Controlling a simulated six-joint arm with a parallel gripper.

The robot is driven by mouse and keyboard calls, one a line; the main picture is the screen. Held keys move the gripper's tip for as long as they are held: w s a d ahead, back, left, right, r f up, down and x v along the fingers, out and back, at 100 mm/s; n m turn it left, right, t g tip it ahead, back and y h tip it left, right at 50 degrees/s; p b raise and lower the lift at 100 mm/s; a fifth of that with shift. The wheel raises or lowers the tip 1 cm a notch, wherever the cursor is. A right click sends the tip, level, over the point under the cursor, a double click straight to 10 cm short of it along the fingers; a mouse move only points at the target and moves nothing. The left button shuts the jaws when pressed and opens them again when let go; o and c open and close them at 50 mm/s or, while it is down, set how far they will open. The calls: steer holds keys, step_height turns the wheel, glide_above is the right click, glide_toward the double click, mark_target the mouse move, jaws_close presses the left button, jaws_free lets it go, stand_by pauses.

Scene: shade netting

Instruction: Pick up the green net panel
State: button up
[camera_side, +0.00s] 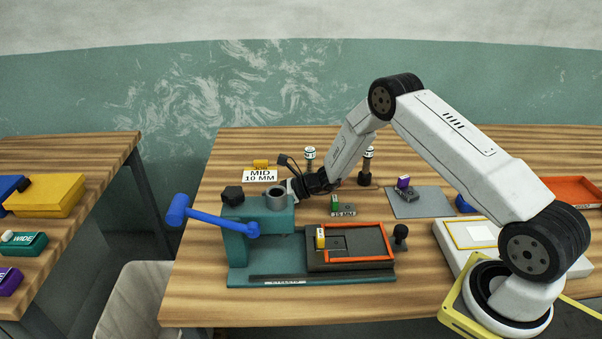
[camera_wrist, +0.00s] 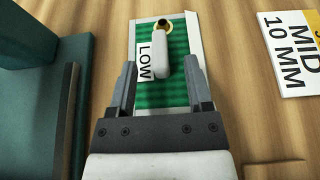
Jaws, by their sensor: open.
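The green net panel (camera_wrist: 178,92) lies on the wood table in the wrist view, with pale strips along its edges and a label (camera_wrist: 146,62) reading LOW. A pale grey handle-like piece (camera_wrist: 162,66) with a yellow ring at its far end stands out over the panel. My gripper (camera_wrist: 160,63) is open, with one finger on each side of this piece and nothing visibly clamped. In the side view my gripper (camera_side: 291,182) is low behind the teal press, and I cannot make out the panel there.
The teal press (camera_side: 258,222) with a blue lever (camera_side: 200,213) stands in front of my gripper. It also borders the wrist view's left side (camera_wrist: 40,55). A MID 10 MM card (camera_side: 261,177) lies close by. An orange-rimmed frame (camera_side: 352,258) sits on the press base.

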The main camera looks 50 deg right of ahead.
steer(key=shift+x, duration=1.3)
jaws_close()
